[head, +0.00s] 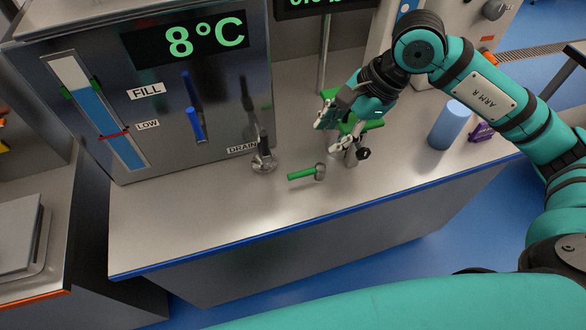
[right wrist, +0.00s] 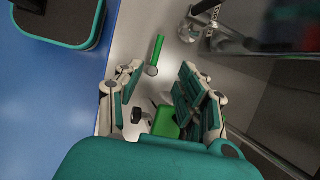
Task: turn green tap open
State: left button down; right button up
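The green tap (head: 301,174) shows as a green bar handle with a round grey metal end, low over the counter right of the DRAIN label. It also shows in the right wrist view (right wrist: 157,48), just beyond the fingertips. My right gripper (head: 331,134) is above and to the right of the tap, apart from it. In the right wrist view its fingers (right wrist: 160,78) are spread with nothing held between them. A green block (right wrist: 166,122) and a black knob (right wrist: 136,115) show behind the gap. My left gripper is not in view.
A metal tank (head: 160,158) with an 8°C display and a blue lever (head: 195,122) stands at left. A metal drain spout (head: 263,163) is near the tap. A blue cylinder (head: 450,125) and a purple item (head: 483,132) stand right. The front of the counter (head: 220,215) is clear.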

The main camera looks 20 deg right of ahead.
aim_at(294, 174)
jog(key=p+x, duration=0.2)
jog(key=x, duration=1.4)
jog(key=shift+a, duration=0.1)
grip_shut()
